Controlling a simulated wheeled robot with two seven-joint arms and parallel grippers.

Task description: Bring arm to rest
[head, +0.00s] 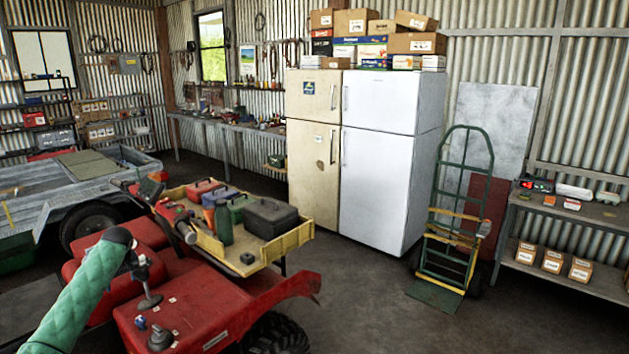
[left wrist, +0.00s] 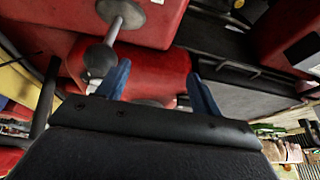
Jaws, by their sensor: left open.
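My left arm (head: 80,295), in a green quilted sleeve, comes in from the lower left over the red quad bike (head: 190,310). My left gripper (head: 141,262) is small and dark in the head view, above the quad's red bodywork. In the left wrist view its two blue fingers (left wrist: 160,78) stand apart with nothing held between them. A grey rod with a round knob (left wrist: 101,58) lies beside the left-hand finger; I cannot tell whether they touch. My right arm and gripper are not in view.
A yellow tray (head: 297,238) on the quad holds toolboxes and a green bottle (head: 224,222). A grey trailer (head: 30,208) stands at left. Two fridges (head: 378,185), a hand truck (head: 432,290) and shelving (head: 600,228) stand beyond. The floor at lower right is clear.

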